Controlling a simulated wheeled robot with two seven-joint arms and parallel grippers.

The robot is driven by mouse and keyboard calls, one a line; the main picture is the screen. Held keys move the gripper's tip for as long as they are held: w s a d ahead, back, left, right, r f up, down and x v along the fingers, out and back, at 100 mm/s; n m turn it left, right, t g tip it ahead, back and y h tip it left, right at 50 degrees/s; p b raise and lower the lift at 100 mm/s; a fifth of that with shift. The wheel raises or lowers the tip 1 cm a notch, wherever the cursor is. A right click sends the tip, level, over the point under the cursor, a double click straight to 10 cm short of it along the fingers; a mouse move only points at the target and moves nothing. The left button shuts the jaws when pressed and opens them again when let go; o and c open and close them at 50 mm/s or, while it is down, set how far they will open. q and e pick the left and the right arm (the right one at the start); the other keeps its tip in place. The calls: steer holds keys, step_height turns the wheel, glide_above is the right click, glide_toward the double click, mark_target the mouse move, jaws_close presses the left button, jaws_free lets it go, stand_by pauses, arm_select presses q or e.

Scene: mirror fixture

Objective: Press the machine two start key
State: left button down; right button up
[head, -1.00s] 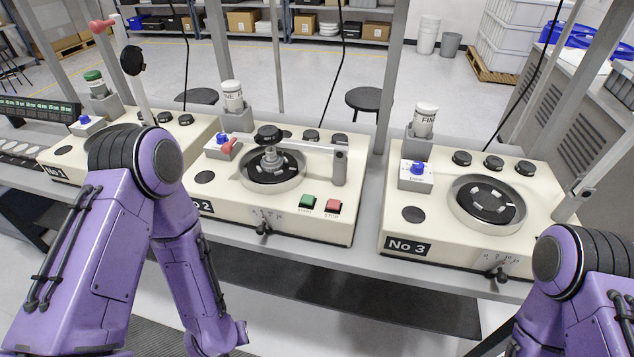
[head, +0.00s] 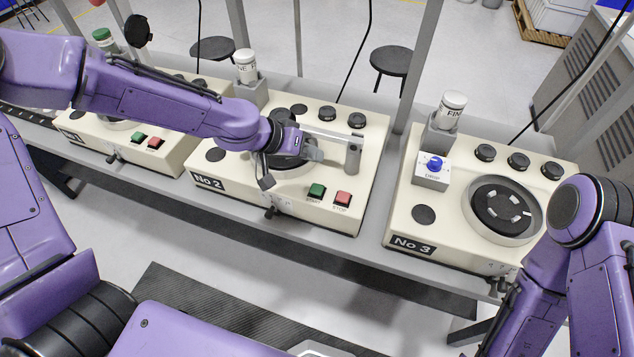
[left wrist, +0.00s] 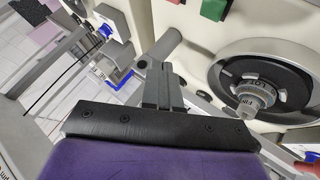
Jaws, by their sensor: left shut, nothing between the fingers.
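Machine No 2 (head: 232,172) stands mid-bench, with a green START key (head: 317,191) and a red STOP key (head: 342,198) on its front right corner. My left arm reaches across from the left, over this machine. My left gripper (head: 314,151) is shut and empty, above the machine near its swing arm, beyond and apart from the START key. In the left wrist view, the shut fingers (left wrist: 163,82) point up the picture. The green key (left wrist: 213,8) and red key (left wrist: 176,1) lie at the top edge, partly cut off. My right gripper is out of view.
Machine No 2's post and swing arm (head: 353,153) stand close to my left gripper. Its round dial is mostly hidden by my wrist. Machine No 3 (head: 465,245) is to the right, machine No 1 (head: 122,150) to the left. Upright frame posts rise behind the machines.

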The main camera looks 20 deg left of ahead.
arm_select(q)
steer(key=shift+d+f, duration=0.1)
steer(key=shift+d, duration=0.05)
steer(key=b, duration=0.8)
glide_above(313, 189)
step_height(313, 189, down, 8)
steer(key=shift+f, duration=0.4)
steer(key=shift+f, duration=0.15)
stand_by(1.1)
steer(key=shift+f+b, duration=0.3)
steer(key=shift+b, duration=0.05)
